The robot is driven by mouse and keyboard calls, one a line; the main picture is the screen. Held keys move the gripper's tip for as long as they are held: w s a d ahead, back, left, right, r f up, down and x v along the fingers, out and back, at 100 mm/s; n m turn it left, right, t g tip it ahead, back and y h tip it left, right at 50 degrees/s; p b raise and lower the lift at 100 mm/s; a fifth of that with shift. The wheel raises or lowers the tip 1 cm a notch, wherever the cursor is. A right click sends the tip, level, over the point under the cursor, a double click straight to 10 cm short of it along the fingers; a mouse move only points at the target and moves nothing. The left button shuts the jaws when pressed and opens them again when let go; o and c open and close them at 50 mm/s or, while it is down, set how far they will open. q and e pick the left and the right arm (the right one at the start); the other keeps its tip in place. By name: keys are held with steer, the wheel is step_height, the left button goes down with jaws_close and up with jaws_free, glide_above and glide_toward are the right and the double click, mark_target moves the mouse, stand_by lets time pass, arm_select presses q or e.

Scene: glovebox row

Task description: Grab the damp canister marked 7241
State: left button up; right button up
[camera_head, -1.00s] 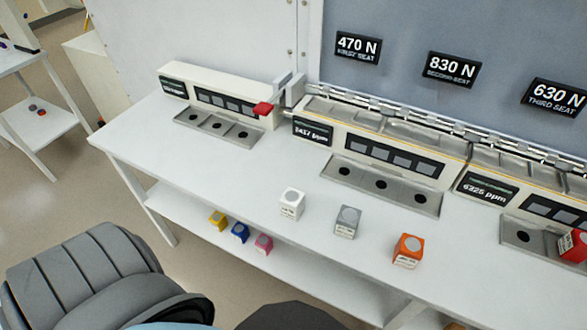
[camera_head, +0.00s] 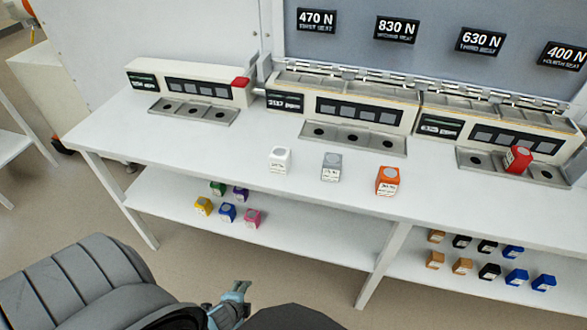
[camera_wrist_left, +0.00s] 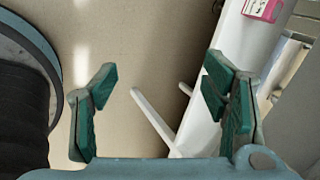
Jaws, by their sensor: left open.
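A white canister (camera_head: 279,160), a grey canister (camera_head: 331,167) and an orange canister (camera_head: 387,181) stand apart along the front of the bench top. Each has a small label, too small to read, so I cannot tell which is marked 7241 or which is damp. A red canister (camera_head: 517,159) sits tilted in the tray at right. My left gripper (camera_head: 238,290) is low in front of the bench, well away from these canisters. In the left wrist view its green-padded fingers (camera_wrist_left: 160,85) are spread with nothing between them. My right gripper is not in view.
The lower shelf (camera_head: 300,240) holds several small coloured canisters, including a pink one (camera_head: 252,218) that also shows in the left wrist view (camera_wrist_left: 262,8). A bench leg (camera_head: 383,265) stands right of my left gripper. Signs such as 470 N (camera_head: 317,20) hang behind.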

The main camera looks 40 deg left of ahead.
arm_select(q)
steer(key=w+a+r+m+t+y+b, duration=0.1)
steer(key=w+a+r+m+t+b, duration=0.25)
steer(key=w+r+m, duration=0.5)
steer(key=m+t+y+b, duration=0.25)
steer(key=m+t, duration=0.55)
steer(key=m, duration=0.4)
glide_toward(277, 165)
steer(key=shift+g, duration=0.25)
steer(key=x, duration=0.6)
steer(key=b+x, duration=0.1)
steer(key=x, duration=0.5)
steer(key=shift+w+r, duration=0.2)
steer(key=shift+w, duration=0.25)
steer(key=shift+s, duration=0.1)
steer(key=c, duration=1.3)
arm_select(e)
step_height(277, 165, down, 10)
